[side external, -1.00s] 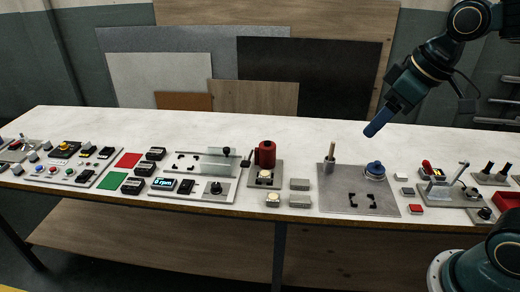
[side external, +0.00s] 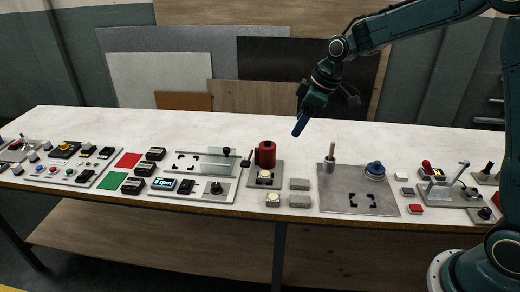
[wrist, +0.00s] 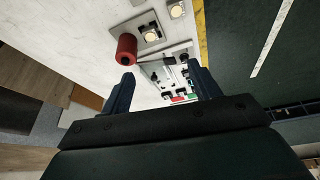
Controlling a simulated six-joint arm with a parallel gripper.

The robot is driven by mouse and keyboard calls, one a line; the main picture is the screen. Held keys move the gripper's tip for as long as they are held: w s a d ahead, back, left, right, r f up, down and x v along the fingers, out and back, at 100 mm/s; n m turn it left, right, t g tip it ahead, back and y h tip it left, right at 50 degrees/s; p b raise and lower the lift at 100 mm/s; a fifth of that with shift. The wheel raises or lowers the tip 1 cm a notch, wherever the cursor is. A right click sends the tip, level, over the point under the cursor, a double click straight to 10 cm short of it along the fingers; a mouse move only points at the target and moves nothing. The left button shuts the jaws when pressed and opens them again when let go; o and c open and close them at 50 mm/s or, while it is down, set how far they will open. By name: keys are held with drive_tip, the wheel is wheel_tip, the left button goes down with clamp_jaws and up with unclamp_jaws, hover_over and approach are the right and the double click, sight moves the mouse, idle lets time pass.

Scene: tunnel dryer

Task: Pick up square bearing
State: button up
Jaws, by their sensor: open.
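A small grey square block with a round cream centre, which looks like the square bearing (side external: 273,200), sits near the table's front edge. It also shows at the top of the wrist view (wrist: 176,10). A similar round cream piece (side external: 264,177) sits on a grey plate (side external: 277,184) just behind it, in front of a red cylinder (side external: 266,153). My gripper (side external: 298,128) is high above the table, behind and right of the red cylinder in the side view. In the wrist view its two fingers (wrist: 160,72) are apart with nothing between them.
Two plain grey blocks (side external: 299,184) lie right of the bearing. Further right, a grey plate (side external: 335,203) carries an upright post (side external: 329,160) and a blue round part (side external: 375,169). Panels with switches (side external: 209,187) fill the left. The table's back strip is clear.

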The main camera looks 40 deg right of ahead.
drive_tip(key=w+d+f+n+y, duration=0.1)
drive_tip(key=w+f, duration=0.5)
drive_tip(key=f, duration=0.4)
drive_tip(key=shift+w+n+g, duration=0.3)
drive_tip(key=shift+n, duration=0.1)
drive_tip(key=shift+d+f, duration=0.1)
hover_over(265, 174)
drive_tip(key=s+d, duration=0.2)
drive_tip(key=shift+f, duration=3.75)
drive_tip(key=shift+a+f, duration=0.1)
drive_tip(key=shift+x, duration=2.65)
drive_tip(key=shift+w, duration=0.1)
drive_tip(key=c, duration=1.3)
